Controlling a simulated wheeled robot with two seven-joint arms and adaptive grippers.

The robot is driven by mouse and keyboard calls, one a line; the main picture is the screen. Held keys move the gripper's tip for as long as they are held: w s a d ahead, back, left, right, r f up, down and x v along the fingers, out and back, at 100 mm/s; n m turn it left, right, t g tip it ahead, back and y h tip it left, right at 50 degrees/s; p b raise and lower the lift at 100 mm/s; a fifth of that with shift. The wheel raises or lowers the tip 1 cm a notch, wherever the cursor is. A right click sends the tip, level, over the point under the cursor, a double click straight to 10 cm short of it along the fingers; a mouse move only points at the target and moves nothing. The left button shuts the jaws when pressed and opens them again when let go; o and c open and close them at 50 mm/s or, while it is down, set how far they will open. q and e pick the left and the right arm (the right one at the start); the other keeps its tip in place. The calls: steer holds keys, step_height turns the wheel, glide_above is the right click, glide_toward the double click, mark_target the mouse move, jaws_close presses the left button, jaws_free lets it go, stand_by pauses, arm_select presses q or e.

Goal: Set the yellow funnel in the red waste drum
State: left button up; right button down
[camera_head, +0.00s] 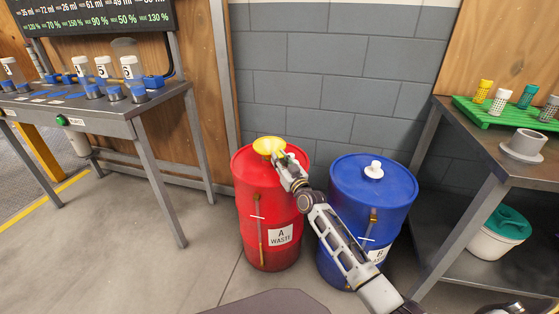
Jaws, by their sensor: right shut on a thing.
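The yellow funnel (267,145) is at the top of the red waste drum (262,205), which bears a label "A WASTE". My right gripper (279,157) is shut on the funnel at its right side, with the arm reaching in from the lower right. The funnel's wide mouth faces up. Its lower end is hidden, so I cannot tell how deep it sits in the drum's opening. My left gripper is not in view.
A blue drum (372,192) with a white cap stands close to the right of the red drum, partly behind my right arm. A metal bench (150,110) is at the left.

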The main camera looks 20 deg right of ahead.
steer(key=shift+f, duration=0.4)
steer(key=c, duration=1.2)
jaws_free()
steer(key=shift+f, duration=0.1)
steer(key=shift+r+p+v, duration=0.2)
steer(key=shift+p+v, duration=0.5)
steer(key=shift+v, duration=0.5)
steer(key=shift+r+p+v, duration=0.2)
steer(key=shift+p+v, duration=0.5)
steer(key=shift+v, duration=0.55)
steer(key=shift+s, duration=0.2)
